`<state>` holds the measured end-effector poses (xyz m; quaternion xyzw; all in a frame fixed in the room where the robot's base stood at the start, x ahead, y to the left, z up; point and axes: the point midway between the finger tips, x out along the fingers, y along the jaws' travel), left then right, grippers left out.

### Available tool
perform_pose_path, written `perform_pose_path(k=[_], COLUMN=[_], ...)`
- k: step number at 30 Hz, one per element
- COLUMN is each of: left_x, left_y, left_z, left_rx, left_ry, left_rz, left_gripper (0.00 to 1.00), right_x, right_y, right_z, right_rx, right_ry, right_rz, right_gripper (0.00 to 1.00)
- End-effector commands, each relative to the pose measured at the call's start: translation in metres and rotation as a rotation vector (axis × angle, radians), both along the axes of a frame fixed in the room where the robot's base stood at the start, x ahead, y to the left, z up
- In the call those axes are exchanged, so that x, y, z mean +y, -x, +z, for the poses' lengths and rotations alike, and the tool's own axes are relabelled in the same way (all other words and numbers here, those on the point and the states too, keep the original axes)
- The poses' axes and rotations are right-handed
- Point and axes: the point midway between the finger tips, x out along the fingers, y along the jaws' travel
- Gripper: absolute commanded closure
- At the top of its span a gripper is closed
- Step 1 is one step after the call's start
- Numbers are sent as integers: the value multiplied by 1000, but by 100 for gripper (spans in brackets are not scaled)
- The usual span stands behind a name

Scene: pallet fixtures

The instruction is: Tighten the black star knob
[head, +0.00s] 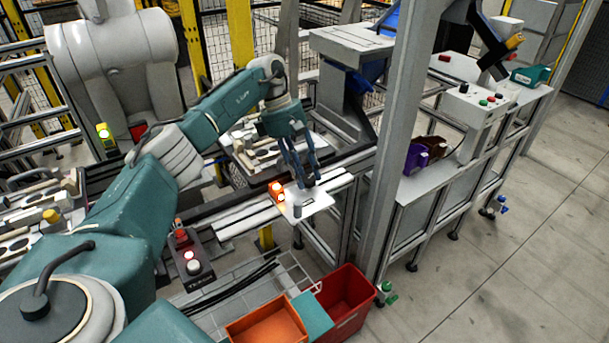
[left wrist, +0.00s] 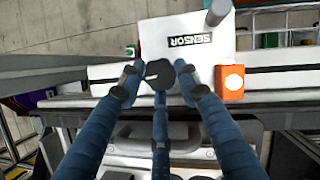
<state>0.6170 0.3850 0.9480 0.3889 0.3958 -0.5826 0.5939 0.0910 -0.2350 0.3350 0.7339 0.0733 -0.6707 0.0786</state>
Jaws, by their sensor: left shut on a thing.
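The black star knob (left wrist: 158,74) shows in the left wrist view at the near edge of a white plate labelled SENSOR (left wrist: 188,41). My left gripper (left wrist: 160,82) is shut on the knob, with blue fingers on both sides and a third finger below. My right gripper is not in view.
A grey cylinder (left wrist: 217,12) stands on the plate. An orange lit block (left wrist: 230,83) sits beside it. In the head view, a grey post (head: 397,140) rises to the right of the gripper. Red (head: 346,303) and orange (head: 268,322) bins stand below, and a button box (head: 190,258) lies nearer.

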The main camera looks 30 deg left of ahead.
Motion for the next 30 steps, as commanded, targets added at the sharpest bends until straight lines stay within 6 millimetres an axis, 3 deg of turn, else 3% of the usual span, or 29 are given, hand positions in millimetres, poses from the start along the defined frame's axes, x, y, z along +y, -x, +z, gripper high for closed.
perform_pose_path(k=[18, 19, 21, 30], left_x=[-3, -3, -3, -1], left_y=[2, 2, 1, 1], left_z=[-1, -1, -1, 0], left_rx=[8, 8, 7, 5], left_ry=[5, 5, 4, 1], left_rz=[-54, -54, -53, -49], left_gripper=[93, 65, 51, 50], right_x=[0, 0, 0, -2], right_y=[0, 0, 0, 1], right_z=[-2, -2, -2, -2], right_rx=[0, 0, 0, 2], right_ry=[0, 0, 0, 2], right_rz=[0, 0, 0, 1], right_gripper=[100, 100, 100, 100])
